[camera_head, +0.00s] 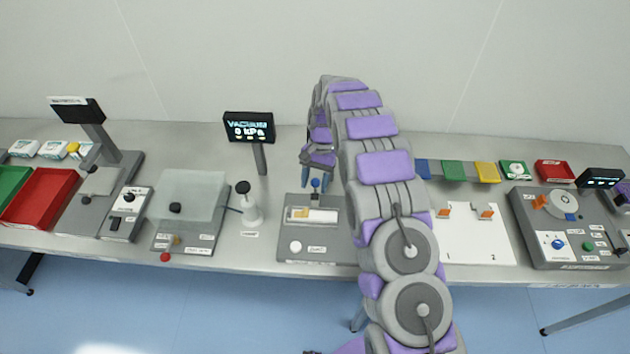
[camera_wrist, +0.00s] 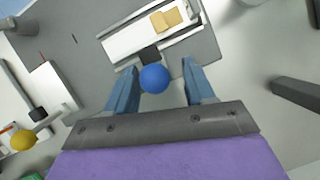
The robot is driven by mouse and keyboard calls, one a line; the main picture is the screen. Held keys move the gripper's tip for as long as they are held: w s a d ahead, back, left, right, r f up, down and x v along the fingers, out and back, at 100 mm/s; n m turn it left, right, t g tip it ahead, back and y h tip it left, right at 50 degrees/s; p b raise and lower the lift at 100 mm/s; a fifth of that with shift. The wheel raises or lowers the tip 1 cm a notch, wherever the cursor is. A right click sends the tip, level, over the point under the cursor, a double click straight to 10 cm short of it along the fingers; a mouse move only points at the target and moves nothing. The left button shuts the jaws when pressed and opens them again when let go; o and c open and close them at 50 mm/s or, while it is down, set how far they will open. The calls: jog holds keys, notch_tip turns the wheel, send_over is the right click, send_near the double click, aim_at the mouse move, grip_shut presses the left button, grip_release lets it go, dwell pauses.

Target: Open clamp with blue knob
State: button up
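The clamp's blue knob (camera_head: 315,183) stands at the back edge of a grey fixture (camera_head: 300,250) at the middle of the table. A tan piece (camera_wrist: 168,19) lies in the bed. In the head view my gripper (camera_head: 314,180) is just above the fixture, partly hidden by my arm.
A vacuum display (camera_head: 249,127) on a post and a white pump bottle (camera_head: 249,208) stand left of the fixture. A white board (camera_head: 470,235) and a grey control panel (camera_head: 570,230) lie to the right.

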jog(key=shift+s+r, duration=0.15)
jog(key=shift+w+d+r, duration=0.15)
jog(key=shift+w+r, duration=0.1)
jog(key=shift+r, duration=0.3)
jog(key=p+v, duration=1.3)
jog(key=v, duration=0.3)
jog(key=shift+r, duration=0.1)
dwell(0.5)
